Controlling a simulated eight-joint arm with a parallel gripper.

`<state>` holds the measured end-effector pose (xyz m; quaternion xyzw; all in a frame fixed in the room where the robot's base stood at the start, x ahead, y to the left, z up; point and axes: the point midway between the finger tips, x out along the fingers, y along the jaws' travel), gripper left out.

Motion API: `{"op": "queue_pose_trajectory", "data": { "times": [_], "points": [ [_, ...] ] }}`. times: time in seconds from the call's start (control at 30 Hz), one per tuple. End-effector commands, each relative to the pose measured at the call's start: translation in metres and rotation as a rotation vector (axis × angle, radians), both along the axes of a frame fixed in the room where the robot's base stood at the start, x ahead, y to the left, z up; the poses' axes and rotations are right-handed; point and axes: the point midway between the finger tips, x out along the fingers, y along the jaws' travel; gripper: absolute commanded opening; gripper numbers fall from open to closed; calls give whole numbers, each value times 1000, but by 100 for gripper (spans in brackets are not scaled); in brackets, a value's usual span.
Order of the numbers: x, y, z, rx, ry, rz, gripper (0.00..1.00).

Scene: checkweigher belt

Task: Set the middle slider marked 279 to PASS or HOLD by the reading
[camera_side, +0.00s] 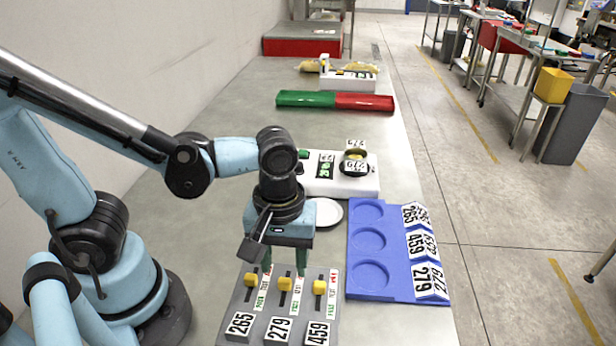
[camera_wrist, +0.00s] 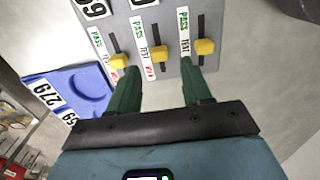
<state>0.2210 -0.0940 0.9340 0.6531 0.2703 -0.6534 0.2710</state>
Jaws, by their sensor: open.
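The grey slider panel (camera_side: 262,312) carries three yellow knobs over plates marked 265, 279 and 459. The middle knob, marked 279 (camera_side: 285,284), sits partway along its slot; it also shows in the wrist view (camera_wrist: 158,53), beside the TEST mark, between green PASS and a red mark. My gripper (camera_side: 284,268) points down over the panel, open, its green fingers (camera_wrist: 160,68) on either side of the middle knob's line; I cannot tell whether they touch it. The white scale (camera_side: 313,186) has a lit green display (camera_side: 325,166), digits unclear. A tin marked 279 (camera_side: 355,155) stands on it.
A blue tray (camera_side: 350,232) with three empty round recesses and number plates lies right of the panel. A white round plate (camera_side: 327,212) is behind my gripper. A green and red bin (camera_side: 335,101) and another white device (camera_side: 350,82) stand farther back.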

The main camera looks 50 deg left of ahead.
Motion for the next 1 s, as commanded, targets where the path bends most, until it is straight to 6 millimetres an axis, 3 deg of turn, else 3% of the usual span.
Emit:
{"op": "queue_pose_trajectory", "data": {
  "times": [0.4, 0.83, 1.0],
  "points": [
    [0, 0, -31, 0, 0, 0, 49],
    [0, 0, -35, 0, 0, 0, 49],
    [0, 0, -35, 0, 0, 0, 24]
  ]
}}
